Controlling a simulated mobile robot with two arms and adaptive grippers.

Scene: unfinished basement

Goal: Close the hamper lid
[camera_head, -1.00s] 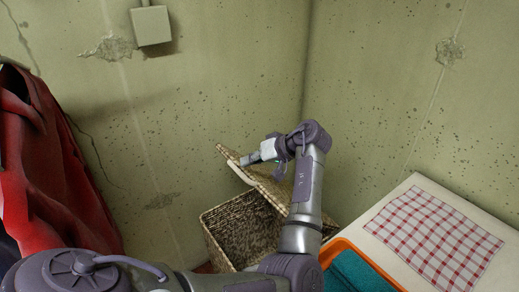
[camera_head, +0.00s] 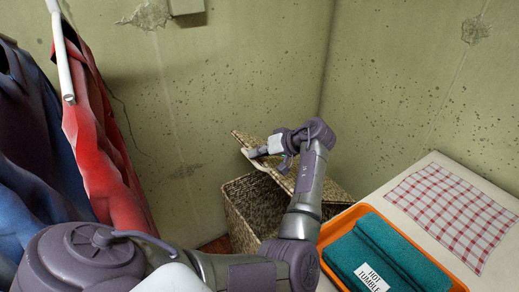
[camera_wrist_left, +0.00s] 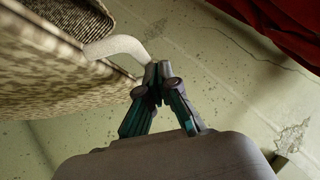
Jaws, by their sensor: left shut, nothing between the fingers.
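The woven wicker hamper (camera_head: 250,212) stands in the corner by the wall, with its mouth partly uncovered. Its lid (camera_head: 242,138) is raised and tilted above the basket, partly hidden behind my left arm. A pale curved handle (camera_wrist_left: 118,45) is on the lid; in the left wrist view the woven lid (camera_wrist_left: 50,85) fills the left side. My left gripper (camera_head: 254,153) is at the lid's handle edge. In the left wrist view its fingertips (camera_wrist_left: 158,72) are together and empty, close to the handle's end; whether they touch it I cannot tell. My right gripper is not in view.
An orange tray (camera_head: 452,284) with folded teal towels (camera_head: 385,250) and a "hot tumble" card (camera_head: 371,277) is at the right. A checked cloth (camera_head: 455,215) lies on the white surface beside it. Red (camera_head: 105,150) and blue (camera_head: 35,160) garments hang at the left.

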